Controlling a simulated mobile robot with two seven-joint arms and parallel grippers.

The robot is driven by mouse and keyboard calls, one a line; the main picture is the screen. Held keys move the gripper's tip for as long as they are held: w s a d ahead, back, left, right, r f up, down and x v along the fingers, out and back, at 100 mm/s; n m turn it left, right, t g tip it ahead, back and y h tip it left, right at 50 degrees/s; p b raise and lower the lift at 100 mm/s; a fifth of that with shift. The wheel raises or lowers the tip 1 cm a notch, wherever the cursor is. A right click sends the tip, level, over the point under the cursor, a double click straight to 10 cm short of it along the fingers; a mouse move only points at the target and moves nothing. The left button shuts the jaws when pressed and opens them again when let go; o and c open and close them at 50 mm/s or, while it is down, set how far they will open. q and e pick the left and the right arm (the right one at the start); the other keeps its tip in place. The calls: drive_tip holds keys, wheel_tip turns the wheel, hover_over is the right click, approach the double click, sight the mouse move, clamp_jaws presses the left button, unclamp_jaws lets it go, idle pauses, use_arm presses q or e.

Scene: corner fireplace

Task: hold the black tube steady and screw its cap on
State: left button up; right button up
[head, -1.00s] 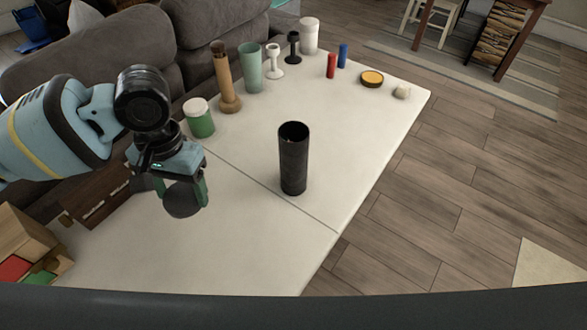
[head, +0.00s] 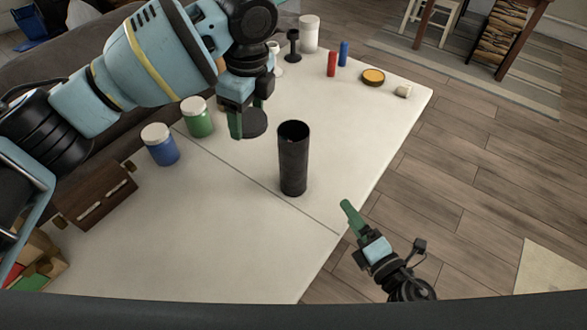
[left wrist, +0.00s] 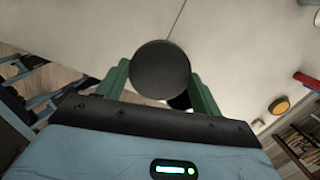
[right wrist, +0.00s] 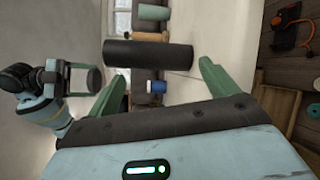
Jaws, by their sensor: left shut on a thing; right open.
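The black tube (head: 293,160) stands upright and open-topped on the white table, near its right edge in the head view. In the right wrist view the tube (right wrist: 150,54) lies across the picture ahead of the fingers. The round black cap (head: 254,123) is held by my left gripper (head: 243,122), to the upper left of the tube and apart from it. In the left wrist view the cap (left wrist: 161,69) sits between the green fingers. My right gripper (head: 347,215) is open and empty, to the lower right of the tube. It shows in the right wrist view (right wrist: 165,85).
A green jar (head: 197,121) and a blue jar (head: 161,149) stand left of the tube. A wooden box (head: 97,197) lies further left. Red (head: 331,64) and blue (head: 343,54) cylinders and a yellow-topped disc (head: 372,77) are at the back. Table around the tube is clear.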

sight(304, 156)
use_arm(q)
drive_tip(key=w+d+r+m+h, duration=0.1)
drive_tip(key=w+d+r+m, duration=0.2)
drive_tip(key=d+m, duration=0.5)
drive_tip(key=m, duration=0.5)
drive_tip(key=shift+d+r+t+b, duration=0.25)
drive_tip(key=shift+r+t+b, duration=0.05)
drive_tip(key=shift+t+b, duration=0.1)
use_arm(e)
drive_tip(key=w+a+r+n+g+y, duration=0.2)
drive_tip(key=w+a+r+n+y, duration=0.2)
drive_tip(key=n, duration=1.3)
wheel_tip(304, 156, up, 2)
drive_tip(key=shift+w+a+r+n+y, duration=0.1)
drive_tip(key=shift+w+a+n+y, duration=0.25)
drive_tip(key=shift+w, duration=0.8)
use_arm(q)
drive_tip(key=shift+w, duration=0.1)
use_arm(e)
drive_tip(key=x, duration=1.2)
drive_tip(key=c, duration=1.5)
use_arm(q)
drive_tip(key=shift+f, duration=2.55)
drive_tip(key=shift+f, duration=0.1)
drive_tip(key=shift+f, duration=0.8)
